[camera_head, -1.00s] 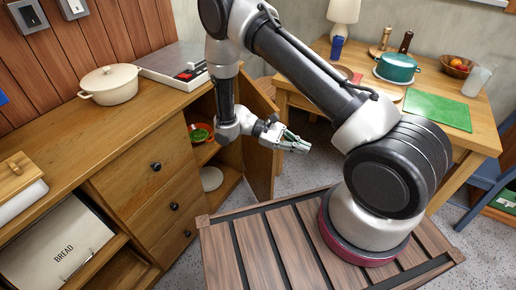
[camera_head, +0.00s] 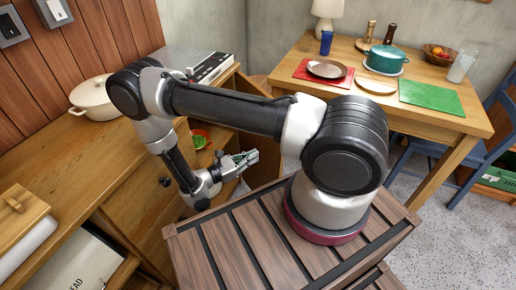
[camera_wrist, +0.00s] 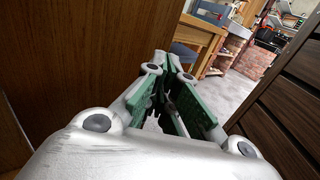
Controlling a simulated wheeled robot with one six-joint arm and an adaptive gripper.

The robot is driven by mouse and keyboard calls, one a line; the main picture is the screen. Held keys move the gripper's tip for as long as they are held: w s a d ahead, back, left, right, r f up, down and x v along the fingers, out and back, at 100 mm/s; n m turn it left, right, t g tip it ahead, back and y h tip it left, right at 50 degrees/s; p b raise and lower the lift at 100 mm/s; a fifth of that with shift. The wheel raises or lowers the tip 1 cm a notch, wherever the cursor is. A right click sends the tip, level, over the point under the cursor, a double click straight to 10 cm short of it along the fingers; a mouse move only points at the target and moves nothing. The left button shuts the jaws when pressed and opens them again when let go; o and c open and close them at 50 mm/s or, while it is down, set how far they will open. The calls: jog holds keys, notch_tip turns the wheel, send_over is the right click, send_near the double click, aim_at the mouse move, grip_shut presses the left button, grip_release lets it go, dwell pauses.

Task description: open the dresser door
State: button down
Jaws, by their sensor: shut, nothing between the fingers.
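The dresser (camera_head: 75,165) stands at the left in the head view. Its wooden door (camera_head: 269,152) stands swung outward, with the shelf space behind it exposed; my arm covers part of the door. My gripper (camera_head: 251,157) is shut and empty, low in front of the open compartment and close to the door's inner side. In the wrist view, the green-padded fingers (camera_wrist: 180,105) point along a large brown wood panel (camera_wrist: 85,60), likely the door, which fills the left side. I cannot tell whether the fingers touch it.
A red bowl with green contents (camera_head: 199,139) sits inside the dresser. A white pot (camera_head: 93,98) stands on top. A wooden table (camera_head: 440,112) with dishes stands at the back right, and a blue chair (camera_head: 485,145) beside it. Grey floor (camera_head: 440,225) is clear at right.

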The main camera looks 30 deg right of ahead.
jog(key=d, duration=0.9)
jog(key=shift+w+d, duration=0.25)
jog(key=shift+d, duration=0.1)
jog(key=shift+d, duration=0.1)
